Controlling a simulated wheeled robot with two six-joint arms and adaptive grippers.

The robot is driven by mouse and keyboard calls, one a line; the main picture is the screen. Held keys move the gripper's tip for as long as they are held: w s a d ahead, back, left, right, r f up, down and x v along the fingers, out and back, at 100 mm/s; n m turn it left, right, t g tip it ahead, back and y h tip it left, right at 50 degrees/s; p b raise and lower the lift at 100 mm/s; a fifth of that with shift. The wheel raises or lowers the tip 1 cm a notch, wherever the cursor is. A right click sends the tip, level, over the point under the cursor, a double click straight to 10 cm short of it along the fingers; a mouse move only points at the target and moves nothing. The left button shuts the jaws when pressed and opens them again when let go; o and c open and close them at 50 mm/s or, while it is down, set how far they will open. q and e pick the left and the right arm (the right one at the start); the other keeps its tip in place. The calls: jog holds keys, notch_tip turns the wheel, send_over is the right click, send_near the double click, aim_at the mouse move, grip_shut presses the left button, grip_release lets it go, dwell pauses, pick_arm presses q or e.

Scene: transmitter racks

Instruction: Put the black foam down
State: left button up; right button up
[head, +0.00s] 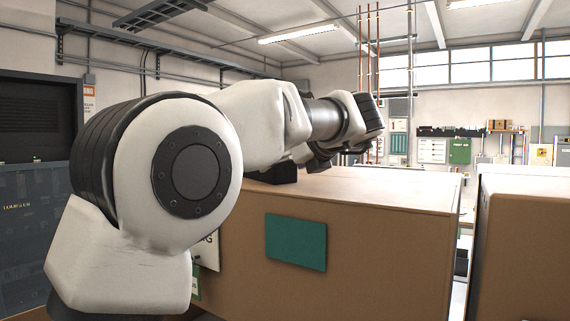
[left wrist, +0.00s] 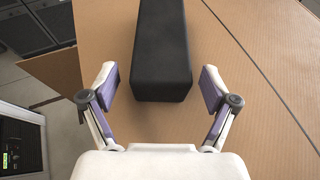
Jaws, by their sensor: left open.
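The black foam (left wrist: 163,48) is a long dark block lying on the brown cardboard surface (left wrist: 235,75) in the left wrist view. A black piece of it also seems to show in the head view (head: 277,173), on top of the large cardboard box (head: 370,240) below my left arm. My left gripper (left wrist: 158,84) is open, its two fingers apart on either side of the foam's near end, with gaps on both sides. In the head view my left arm hides most of the gripper and foam. My right gripper is in neither view.
A second cardboard box (head: 525,240) stands to the right, beyond a narrow gap. A dark cabinet (head: 35,190) is at the left. The box top right of the arm is clear. A cardboard flap (left wrist: 55,72) sticks out left of the foam.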

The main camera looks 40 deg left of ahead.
pick_arm(q)
jog(key=b+v, duration=0.2)
jog(key=v, duration=1)
jog(key=shift+w+a+r, duration=0.1)
jog(key=shift+d+r, duration=0.15)
jog(key=shift+d, duration=0.05)
jog(key=shift+a, duration=0.1)
